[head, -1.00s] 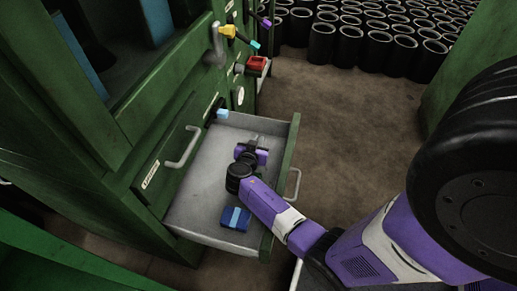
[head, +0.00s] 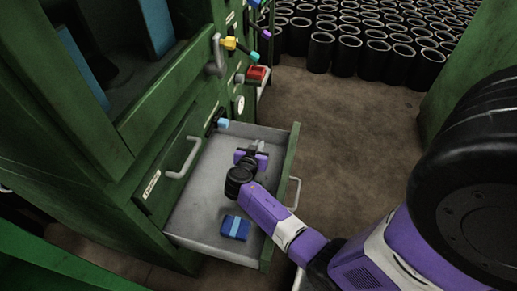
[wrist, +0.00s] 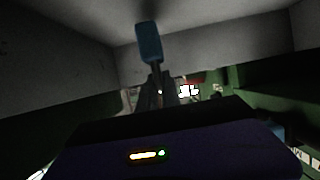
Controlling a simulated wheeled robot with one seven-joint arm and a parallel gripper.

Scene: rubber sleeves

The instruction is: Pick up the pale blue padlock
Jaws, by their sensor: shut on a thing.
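My gripper (head: 258,147) is inside or just over the open grey drawer (head: 200,210), seen from behind in the head view. What it holds is hidden there. In the wrist view its fingers (wrist: 157,88) are closed together on the thin grey part of a blue piece, which I take to be the pale blue padlock (wrist: 149,42). Its blue body sticks out beyond the fingertips against grey drawer surfaces. The wrist view is dark, so the exact hold is hard to see.
A dark blue box with a paler stripe (head: 235,228) lies in the drawer's near part. A pale blue piece on a black mount (head: 223,123) juts from the green cabinet (head: 160,130). A red item (head: 257,74) and several black sleeves (head: 348,52) are farther back. Brown floor is clear at right.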

